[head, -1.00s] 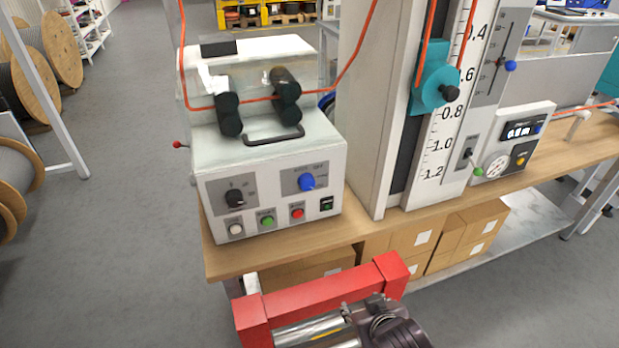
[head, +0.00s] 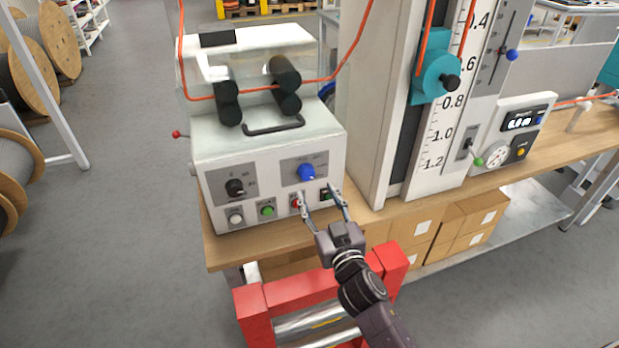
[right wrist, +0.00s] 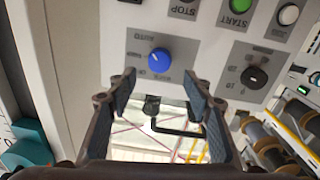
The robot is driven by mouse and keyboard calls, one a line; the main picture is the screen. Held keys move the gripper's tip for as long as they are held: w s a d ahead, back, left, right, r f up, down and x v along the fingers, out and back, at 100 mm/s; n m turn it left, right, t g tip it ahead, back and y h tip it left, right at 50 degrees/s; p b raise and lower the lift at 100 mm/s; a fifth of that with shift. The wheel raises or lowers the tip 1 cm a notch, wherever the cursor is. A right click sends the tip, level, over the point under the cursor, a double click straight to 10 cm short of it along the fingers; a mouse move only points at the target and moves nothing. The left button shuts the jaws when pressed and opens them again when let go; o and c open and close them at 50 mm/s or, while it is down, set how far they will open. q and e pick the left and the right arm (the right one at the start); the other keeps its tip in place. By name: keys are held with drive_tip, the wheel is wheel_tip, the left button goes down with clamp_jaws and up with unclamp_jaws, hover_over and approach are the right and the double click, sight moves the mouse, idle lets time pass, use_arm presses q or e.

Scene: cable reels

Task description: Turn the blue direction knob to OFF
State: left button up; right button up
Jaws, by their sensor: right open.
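The blue direction knob (head: 306,172) is on a grey plate on the front of the white machine box (head: 215,215). In the right wrist view the blue knob (right wrist: 159,61) sits just beyond the fingertips, roughly centred between them, with AUTO among the labels around it. I cannot read its pointer setting for certain. My right gripper (head: 317,191) is open and empty, just below and in front of the knob, in front of the red and dark buttons; it also shows in the right wrist view (right wrist: 160,78). The gripper appears apart from the knob. My left gripper is out of view.
A black knob (head: 234,187) is left of the blue one. White (head: 235,219), green (head: 267,210) and red (head: 296,203) buttons line the panel below. A black handle (head: 273,127) sticks out above. The tall scale column (head: 362,130) stands close on the right.

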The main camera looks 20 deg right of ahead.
sight(308, 175)
drive_tip(key=w+p, duration=0.1)
drive_tip(key=w, duration=0.6)
drive_tip(key=shift+w, duration=0.2)
drive_tip(key=shift+c, duration=0.4)
drive_tip(key=c, duration=1.1)
